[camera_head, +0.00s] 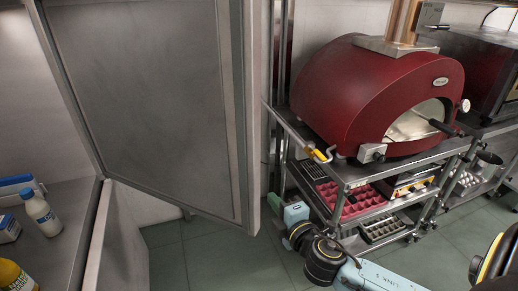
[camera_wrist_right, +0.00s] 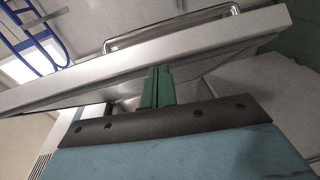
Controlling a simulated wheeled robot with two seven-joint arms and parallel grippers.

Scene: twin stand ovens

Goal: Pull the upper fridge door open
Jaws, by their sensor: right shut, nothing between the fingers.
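The upper fridge door (camera_head: 150,90) stands wide open in the head view, its grey inner panel facing me. In the right wrist view the door's edge (camera_wrist_right: 60,88) runs slantwise across the picture. The bar handle (camera_wrist_right: 170,25) shows beyond that edge, on the door's other face. My right gripper (camera_head: 274,201) is at the door's lower free edge, its tips partly hidden. In the wrist view its green fingers (camera_wrist_right: 157,82) are shut together and empty, close to the door's inner side and away from the handle. Contact is unclear. My left gripper is out of view.
The fridge interior at left holds a white bottle (camera_head: 41,212), a yellow bottle (camera_head: 14,276) and small boxes. A red oven (camera_head: 370,90) stands on a metal rack (camera_head: 350,178) right of the door. Green floor tiles (camera_head: 185,255) are bare below the door.

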